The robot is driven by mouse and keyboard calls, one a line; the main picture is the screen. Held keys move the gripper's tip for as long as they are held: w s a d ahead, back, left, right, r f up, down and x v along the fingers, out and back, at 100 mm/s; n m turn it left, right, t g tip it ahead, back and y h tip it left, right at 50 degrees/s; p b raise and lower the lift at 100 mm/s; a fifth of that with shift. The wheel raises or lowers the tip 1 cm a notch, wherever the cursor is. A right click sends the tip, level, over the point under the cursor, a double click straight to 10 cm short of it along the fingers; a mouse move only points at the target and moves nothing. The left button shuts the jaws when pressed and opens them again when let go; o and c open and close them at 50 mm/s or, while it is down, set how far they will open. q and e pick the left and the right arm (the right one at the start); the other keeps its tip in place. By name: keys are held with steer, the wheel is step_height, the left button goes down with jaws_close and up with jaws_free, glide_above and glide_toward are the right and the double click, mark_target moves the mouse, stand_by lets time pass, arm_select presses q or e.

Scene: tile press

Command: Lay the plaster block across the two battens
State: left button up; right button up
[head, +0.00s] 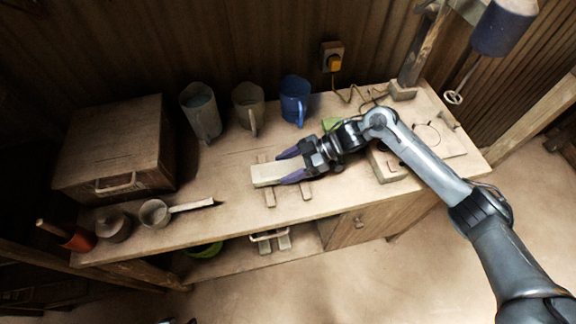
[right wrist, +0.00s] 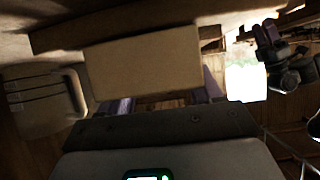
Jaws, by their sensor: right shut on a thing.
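The pale plaster block (head: 272,174) is between the purple fingers of my right gripper (head: 287,166), which is shut on it. The block lies lengthwise across the line of the two battens, the left batten (head: 269,197) and the right batten (head: 306,191), whose ends show at its near side. I cannot tell whether it touches them or hangs just above. In the right wrist view the block (right wrist: 143,65) fills the upper middle, with parts of the fingers below and beside it.
Behind the block stand two grey jugs (head: 201,112) (head: 248,107) and a blue jug (head: 294,100). A wooden chest (head: 118,150) is at the left, with a small pot (head: 154,213) and a pale-handled tool near the front. The bench front before the battens is clear.

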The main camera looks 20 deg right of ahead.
steer(key=shift+f, duration=0.3)
steer(key=o, duration=1.3)
steer(key=shift+d+r, duration=0.15)
steer(key=shift+r, duration=0.3)
steer(key=p+v, duration=0.1)
steer(key=v, duration=1)
steer(key=shift+d, duration=0.3)
steer(key=shift+s+r, duration=0.1)
steer(key=shift+r, duration=0.05)
